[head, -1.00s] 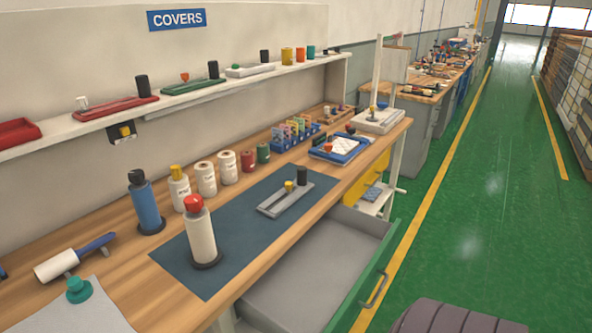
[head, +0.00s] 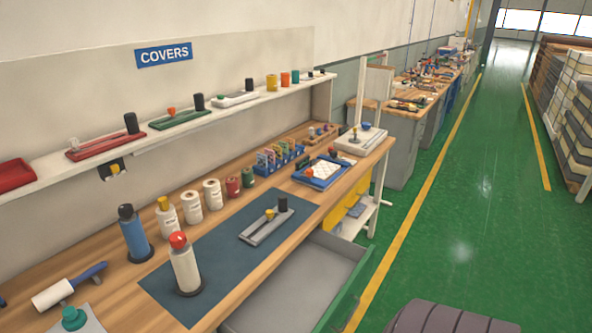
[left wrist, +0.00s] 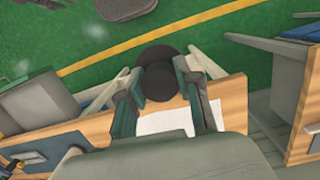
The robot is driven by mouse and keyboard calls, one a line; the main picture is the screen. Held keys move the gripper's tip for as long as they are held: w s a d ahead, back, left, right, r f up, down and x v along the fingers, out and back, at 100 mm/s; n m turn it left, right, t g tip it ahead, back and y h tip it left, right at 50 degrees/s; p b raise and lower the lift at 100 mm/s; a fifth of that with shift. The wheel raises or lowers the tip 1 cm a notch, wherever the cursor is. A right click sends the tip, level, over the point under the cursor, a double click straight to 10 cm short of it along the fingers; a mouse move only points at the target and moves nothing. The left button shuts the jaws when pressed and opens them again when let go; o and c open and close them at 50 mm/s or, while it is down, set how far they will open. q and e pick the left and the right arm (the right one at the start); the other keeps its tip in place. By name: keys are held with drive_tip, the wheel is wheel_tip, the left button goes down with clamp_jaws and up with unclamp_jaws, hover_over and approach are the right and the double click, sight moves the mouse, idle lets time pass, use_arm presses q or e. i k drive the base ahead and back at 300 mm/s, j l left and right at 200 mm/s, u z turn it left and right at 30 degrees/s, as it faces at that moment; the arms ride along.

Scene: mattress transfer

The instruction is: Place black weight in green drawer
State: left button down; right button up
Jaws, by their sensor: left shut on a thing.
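My left gripper (left wrist: 160,76) shows in the left wrist view, its two fingers shut on the round black weight (left wrist: 158,72). The weight is held between the fingertips, above the wooden bench edge and a white sheet; its underside is hidden. The green drawer (head: 346,301) stands pulled out under the bench in the head view, with a grey inside that looks empty where visible. Its lower part is cut off by the picture's bottom edge. Neither gripper shows in the head view.
A dark mat (head: 215,262) on the wooden bench carries a red-capped white bottle (head: 185,268) and a grey holder (head: 266,227). White rolls and a blue bottle (head: 134,236) stand behind. A shelf (head: 60,178) runs along the wall.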

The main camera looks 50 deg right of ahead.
sight(303, 280)
drive_tip(key=k+l, duration=0.1)
drive_tip(key=l, duration=0.35)
drive_tip(key=k+l, duration=0.1)
drive_tip(key=l, duration=0.8)
drive_tip(key=l+u, duration=0.1)
drive_tip(key=l, duration=2)
drive_tip(key=i+l, duration=0.35)
drive_tip(key=l, duration=0.25)
drive_tip(key=i+l, duration=0.2)
drive_tip(key=l+u, duration=0.05)
drive_tip(key=l, duration=0.05)
